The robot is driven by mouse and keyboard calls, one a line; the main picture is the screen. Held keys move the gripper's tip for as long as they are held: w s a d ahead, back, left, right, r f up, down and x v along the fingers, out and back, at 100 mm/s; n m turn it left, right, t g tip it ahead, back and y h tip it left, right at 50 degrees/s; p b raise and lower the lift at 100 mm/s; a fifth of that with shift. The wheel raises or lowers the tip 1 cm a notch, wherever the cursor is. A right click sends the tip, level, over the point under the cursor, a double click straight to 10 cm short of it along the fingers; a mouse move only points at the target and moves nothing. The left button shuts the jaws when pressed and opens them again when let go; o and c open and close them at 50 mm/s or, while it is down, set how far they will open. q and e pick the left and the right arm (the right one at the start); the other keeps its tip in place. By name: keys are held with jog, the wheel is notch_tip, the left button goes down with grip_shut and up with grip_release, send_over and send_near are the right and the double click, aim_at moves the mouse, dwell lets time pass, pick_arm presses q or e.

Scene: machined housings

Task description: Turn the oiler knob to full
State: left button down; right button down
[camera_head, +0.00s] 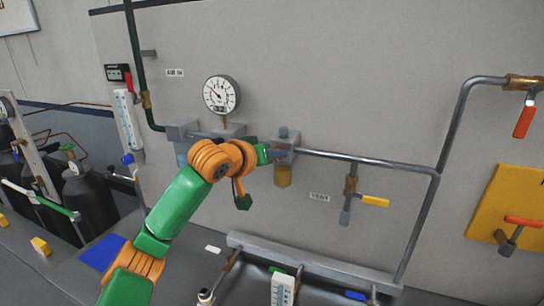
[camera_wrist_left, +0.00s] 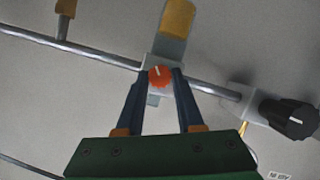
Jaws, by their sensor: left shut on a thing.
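The oiler (camera_head: 283,175) hangs on the grey wall pipe with its amber bowl below a grey block; its bowl also shows at the top of the left wrist view (camera_wrist_left: 178,18). Its red-orange knob (camera_wrist_left: 160,77) bears a short white mark, pointing roughly toward the bowl in the left wrist view. My left gripper (camera_head: 272,153) reaches the block from the left. In the left wrist view its two dark fingers (camera_wrist_left: 160,84) are shut on the knob, one at each side. In the head view the gripper largely hides the knob. My right gripper is not in view.
A round gauge (camera_head: 221,95) sits left of the oiler on the same pipe. A black knob (camera_wrist_left: 290,116) lies to the right in the left wrist view. A yellow-handled valve (camera_head: 375,201) hangs right of the oiler.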

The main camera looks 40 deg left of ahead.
pick_arm(q)
jog(key=shift+d+f+m+g+y, duration=0.25)
jog(key=shift+m+y, duration=0.55)
jog(key=shift+m, duration=0.4)
jog(key=shift+d+m+g+y, duration=0.1)
jog(key=shift+m+g+y, duration=0.25)
jog(key=shift+m+y, duration=0.65)
jog(key=shift+m, duration=0.3)
jog(key=c, duration=0.5)
grip_release()
jog(key=shift+c, duration=0.2)
jog(key=shift+a+r, duration=0.1)
